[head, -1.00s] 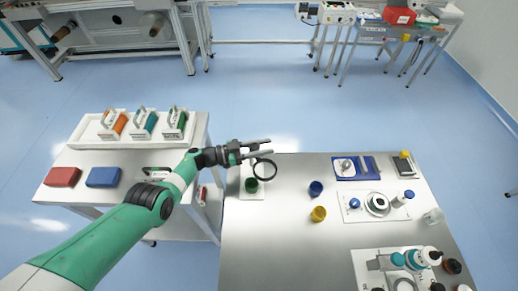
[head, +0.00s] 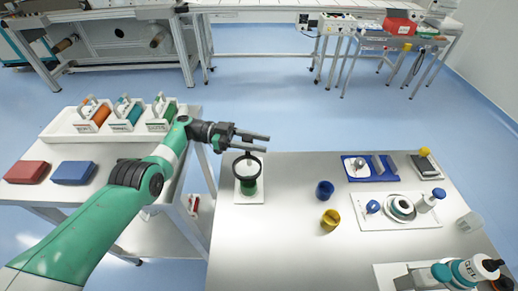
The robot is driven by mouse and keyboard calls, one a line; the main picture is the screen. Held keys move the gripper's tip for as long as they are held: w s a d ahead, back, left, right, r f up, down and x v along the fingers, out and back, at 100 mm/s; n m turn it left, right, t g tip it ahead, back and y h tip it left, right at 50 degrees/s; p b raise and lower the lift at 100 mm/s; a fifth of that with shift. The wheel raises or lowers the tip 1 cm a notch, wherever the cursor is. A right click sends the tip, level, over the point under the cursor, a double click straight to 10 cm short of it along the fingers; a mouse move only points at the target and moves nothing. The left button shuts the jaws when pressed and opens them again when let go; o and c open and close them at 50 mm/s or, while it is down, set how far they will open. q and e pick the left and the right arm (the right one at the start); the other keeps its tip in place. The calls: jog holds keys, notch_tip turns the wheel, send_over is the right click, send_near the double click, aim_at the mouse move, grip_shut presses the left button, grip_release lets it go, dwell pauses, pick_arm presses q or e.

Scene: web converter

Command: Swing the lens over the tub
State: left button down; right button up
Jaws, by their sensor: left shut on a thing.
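The lens (head: 246,158), a dark round ring, shows near the left edge of the metal table, just below the left gripper's fingers. The green tub (head: 248,188) sits on a white base plate, and the lower part of the ring overlaps the tub in the head view. How high the lens is above the tub cannot be told. My left gripper (head: 267,143) reaches in above the lens with its fingers pointing right, shut on the lens; the exact contact is hard to see.
A blue cup (head: 325,190) and a yellow cup (head: 330,220) stand right of the tub. A blue tray (head: 348,174) and a white board (head: 372,222) with parts lie farther right. A white side table (head: 85,200) holds red and blue boxes. The table's front middle is clear.

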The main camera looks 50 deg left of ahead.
pick_arm(q)
jog(key=shift+r, duration=0.1)
jog(key=c, duration=0.5)
grip_release()
notch_tip(320, 180, up, 9)
jog(key=p, duration=1.5)
send_over(254, 161)
jog(key=s+d+r+p, duration=0.4)
jog(key=s+d+p, duration=0.1)
jog(key=s, duration=0.3)
jog(key=shift+d+p, duration=0.2)
jog(key=shift+p, duration=0.55)
jog(key=shift+d, duration=0.1)
